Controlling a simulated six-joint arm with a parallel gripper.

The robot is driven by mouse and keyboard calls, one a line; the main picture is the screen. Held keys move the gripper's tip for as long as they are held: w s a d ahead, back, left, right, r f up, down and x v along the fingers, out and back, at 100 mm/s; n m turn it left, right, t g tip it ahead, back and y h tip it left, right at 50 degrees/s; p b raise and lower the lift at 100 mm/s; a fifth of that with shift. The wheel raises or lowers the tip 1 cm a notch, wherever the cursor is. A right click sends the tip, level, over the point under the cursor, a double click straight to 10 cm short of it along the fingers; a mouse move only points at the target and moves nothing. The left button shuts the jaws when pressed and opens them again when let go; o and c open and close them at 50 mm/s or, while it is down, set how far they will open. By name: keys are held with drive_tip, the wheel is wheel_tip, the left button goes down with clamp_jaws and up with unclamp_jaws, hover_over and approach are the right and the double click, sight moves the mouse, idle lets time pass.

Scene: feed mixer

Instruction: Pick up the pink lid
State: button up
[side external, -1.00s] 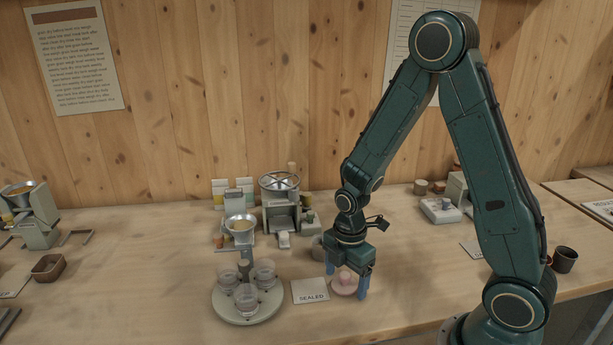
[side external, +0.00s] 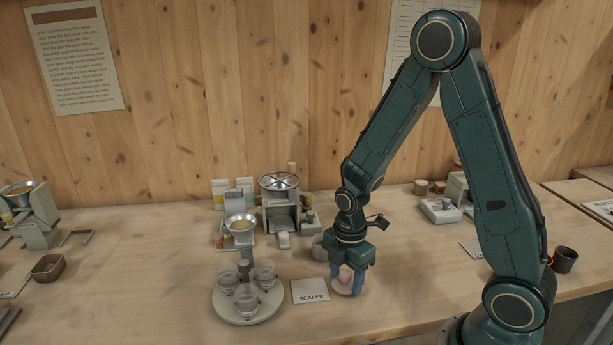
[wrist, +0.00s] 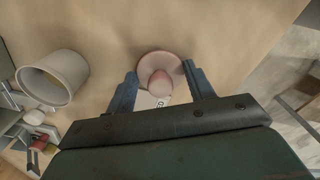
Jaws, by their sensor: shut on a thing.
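The pink lid (side external: 343,291) is a round disc with a ball-like knob. It lies on the bench to the right of the SEALED card in the side view. My gripper (side external: 347,284) points straight down over it and is shut on it, with one blue finger on either side of the knob. In the wrist view the lid (wrist: 160,60) sits between the two fingertips (wrist: 160,70), its knob towards the palm. The exact contact between fingers and lid is hard to make out. The lid appears low, at bench level.
A SEALED card (side external: 310,291) lies just left of the lid. Left of that stands a round turntable (side external: 247,317) with several clear cups. A grey pot (side external: 319,248) stands close behind the gripper, also seen in the wrist view (wrist: 58,75). Bench front is clear.

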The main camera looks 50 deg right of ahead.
sight(346, 273)
wheel_tip(346, 273, up, 20)
idle(0.8)
drive_tip(key=shift+f, duration=0.1)
idle(0.4)
drive_tip(key=w+d+r+n, duration=0.1)
drive_tip(key=w+d+r, duration=0.5)
drive_tip(key=w, duration=0.4)
drive_tip(key=shift+r, duration=0.2)
wheel_tip(346, 273, down, 16)
drive_tip(key=shift+r, duration=0.15)
idle(0.6)
drive_tip(key=shift+f, duration=2.15)
drive_tip(key=shift+f, duration=0.6)
